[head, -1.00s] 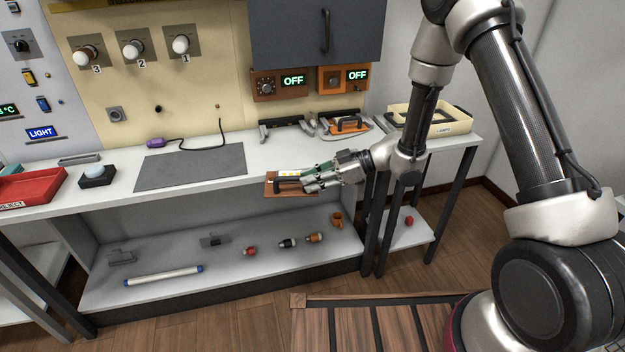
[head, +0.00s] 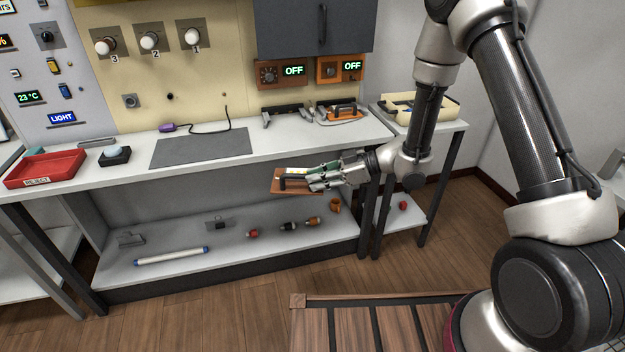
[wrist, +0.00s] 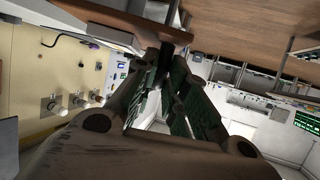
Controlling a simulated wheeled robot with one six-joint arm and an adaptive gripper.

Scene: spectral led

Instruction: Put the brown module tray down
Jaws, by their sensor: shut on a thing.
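The brown module tray (head: 284,186) is a flat brown board with a dark handle and a small pale label. My gripper (head: 309,180) is shut on its handle and holds it in front of the bench's front edge, apart from the bench top in the picture. In the wrist view the gripper fingers (wrist: 168,88) close on the dark handle, and the brown underside or edge of the tray (wrist: 140,22) runs across the top. The fingers hide part of the handle.
The white bench (head: 120,165) has a grey mat (head: 202,148) and a red reject tray (head: 45,168). An orange handled module (head: 340,112) sits at its back right. A cream bin (head: 432,108) stands on a side table. The lower shelf (head: 190,268) holds several small parts.

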